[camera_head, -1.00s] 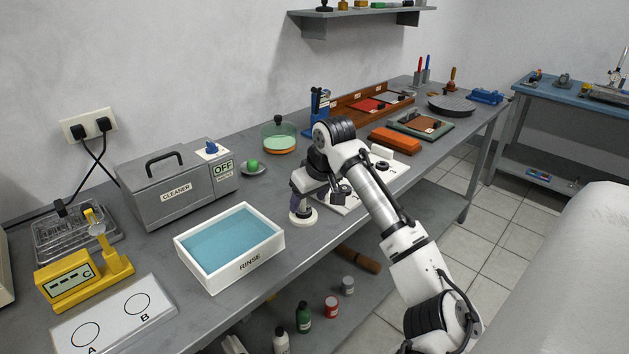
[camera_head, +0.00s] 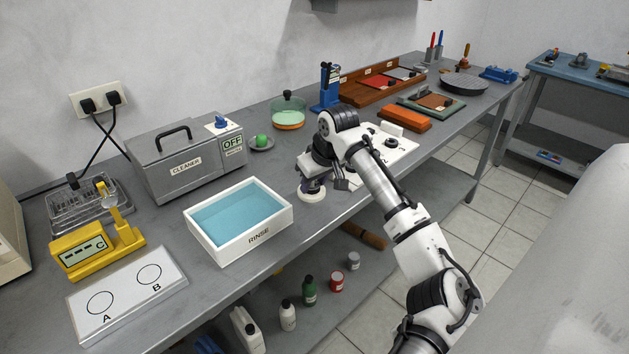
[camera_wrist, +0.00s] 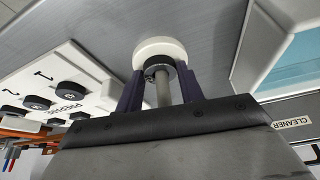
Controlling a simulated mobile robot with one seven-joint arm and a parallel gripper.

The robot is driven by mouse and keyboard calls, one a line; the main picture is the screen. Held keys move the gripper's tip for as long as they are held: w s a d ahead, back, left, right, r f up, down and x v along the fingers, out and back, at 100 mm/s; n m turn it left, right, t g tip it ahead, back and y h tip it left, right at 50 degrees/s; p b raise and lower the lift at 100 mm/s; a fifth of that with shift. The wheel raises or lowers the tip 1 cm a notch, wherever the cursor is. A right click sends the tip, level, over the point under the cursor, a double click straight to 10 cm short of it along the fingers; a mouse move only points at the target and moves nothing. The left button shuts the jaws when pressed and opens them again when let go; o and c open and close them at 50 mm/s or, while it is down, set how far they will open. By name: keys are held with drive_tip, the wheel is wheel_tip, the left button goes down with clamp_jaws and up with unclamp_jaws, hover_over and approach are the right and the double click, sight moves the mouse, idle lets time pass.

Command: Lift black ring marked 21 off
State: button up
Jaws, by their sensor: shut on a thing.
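A white round base (camera_head: 312,196) stands on the bench, right of the rinse tray, with a metal post (camera_wrist: 163,92) seen in the wrist view. A black ring (camera_wrist: 158,66) sits around the post near the base; its marking is too small to read. My gripper (camera_wrist: 160,80) has its two dark purple fingers shut on this ring, one on each side. In the head view my gripper (camera_head: 314,184) is over the base and hides the ring. I cannot tell whether the ring touches the base.
A white board (camera_wrist: 62,82) beside the base holds several black rings. The white rinse tray (camera_head: 258,238) with blue liquid is close on the left. The grey cleaner box (camera_head: 185,165) and a green-lidded jar (camera_head: 288,111) stand behind. The bench front edge is near.

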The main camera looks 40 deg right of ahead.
sight(314, 187)
wheel_tip(314, 187, up, 12)
drive_tip(key=p, duration=0.9)
drive_tip(key=shift+f, duration=0.15)
idle(1.0)
drive_tip(key=shift+w, duration=0.15)
